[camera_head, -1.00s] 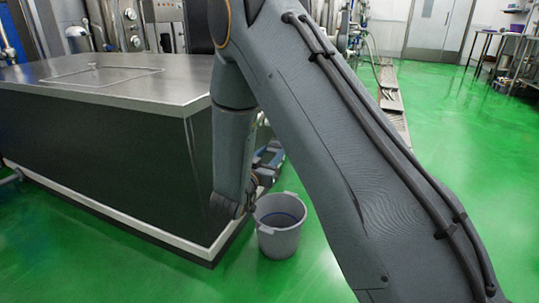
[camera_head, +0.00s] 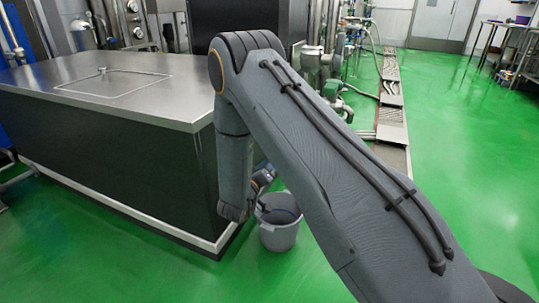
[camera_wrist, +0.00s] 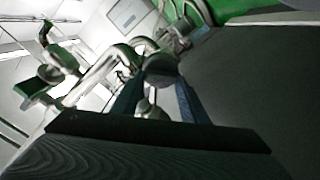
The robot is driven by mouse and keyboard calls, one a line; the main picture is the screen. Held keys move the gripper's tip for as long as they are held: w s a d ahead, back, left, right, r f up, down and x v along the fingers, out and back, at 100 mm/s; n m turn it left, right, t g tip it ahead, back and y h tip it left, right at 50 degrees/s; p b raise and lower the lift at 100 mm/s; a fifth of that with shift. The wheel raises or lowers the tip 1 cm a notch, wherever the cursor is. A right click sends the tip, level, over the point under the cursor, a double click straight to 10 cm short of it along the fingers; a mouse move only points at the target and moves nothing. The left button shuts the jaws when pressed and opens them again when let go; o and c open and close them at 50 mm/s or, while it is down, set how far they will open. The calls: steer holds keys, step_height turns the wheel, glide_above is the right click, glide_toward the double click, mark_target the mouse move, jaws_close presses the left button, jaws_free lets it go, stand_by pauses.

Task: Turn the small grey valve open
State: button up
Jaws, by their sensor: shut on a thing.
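In the wrist view, the two blue fingers of my gripper (camera_wrist: 160,78) come together on a small rounded grey piece (camera_wrist: 160,68), which looks like the small grey valve. The fingers sit on either side of it. Pale pipework runs close behind it. How far the valve is turned cannot be told. In the head view my gripper is mostly hidden behind my own arm, low beside the dark counter and above the grey bucket (camera_head: 278,236). The valve cannot be made out there.
A dark counter with a steel top (camera_head: 120,90) stands at the left. Steel pipes and fittings (camera_head: 325,65) stand behind my arm. A floor drain channel (camera_head: 391,115) runs along the middle. The green floor (camera_head: 460,150) at the right is clear.

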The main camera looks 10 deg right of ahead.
steer(key=shift+w+a+f+n+p, duration=0.1)
steer(key=shift+n+p, duration=1.3)
steer(key=shift+n, duration=1.05)
steer(key=shift+w+a+n+p, duration=0.1)
steer(key=shift+n+p, duration=1.25)
steer(key=shift+n, duration=1.1)
steer(key=o, duration=1.1)
steer(key=shift+d+f, duration=0.1)
steer(key=shift+s, duration=0.1)
steer(key=p+v, duration=0.1)
steer(key=v, duration=0.6)
steer(key=shift+s+a, duration=0.25)
